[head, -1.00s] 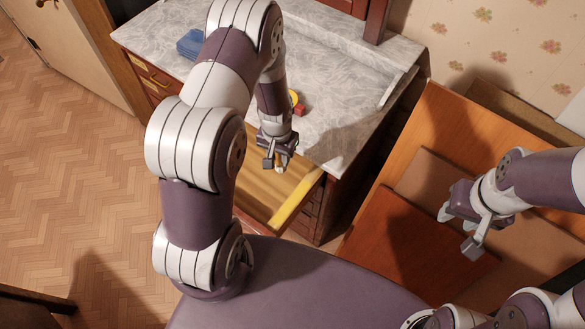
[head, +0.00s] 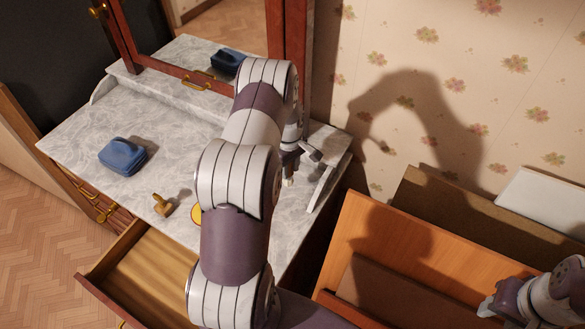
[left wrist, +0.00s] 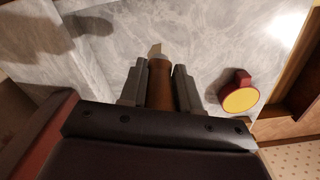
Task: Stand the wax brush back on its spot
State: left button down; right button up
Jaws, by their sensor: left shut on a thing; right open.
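My left gripper (head: 291,165) is shut on the wax brush and holds it over the right part of the marble dresser top (head: 90,128). In the left wrist view, the wax brush (left wrist: 160,85) shows a brown handle between the two fingers, with a pale tip pointing away from the gripper. In the head view only a small pale end of it (head: 287,182) shows below the fingers. I cannot tell whether it touches the marble. No marked spot for it is clear to me. My right gripper (head: 489,304) is open and empty at the lower right.
A red thing with a yellow round face (left wrist: 240,97) lies on the marble, mostly behind my arm in the head view. A wooden stamp-like piece (head: 163,206) and a blue case (head: 122,156) are further left. A drawer (head: 150,290) stands open in front. A mirror rises behind.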

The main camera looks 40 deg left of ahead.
aim_at(289, 183)
pick_arm(q)
jog(key=shift+s+a, duration=0.1)
jog(key=shift+s, duration=0.05)
jog(key=shift+w+f, duration=0.2)
jog(key=shift+f, duration=0.05)
notch_tip(289, 183, down, 5)
jog(key=b, duration=0.4)
jog(key=shift+s+f+b, duration=0.1)
jog(key=shift+f+b, duration=0.05)
jog(key=shift+b, duration=0.2)
jog(key=shift+f, duration=0.15)
jog(key=shift+f+b, duration=0.85)
jog(key=shift+f, duration=0.1)
dwell(0.4)
jog(key=c, duration=0.7)
grip_release()
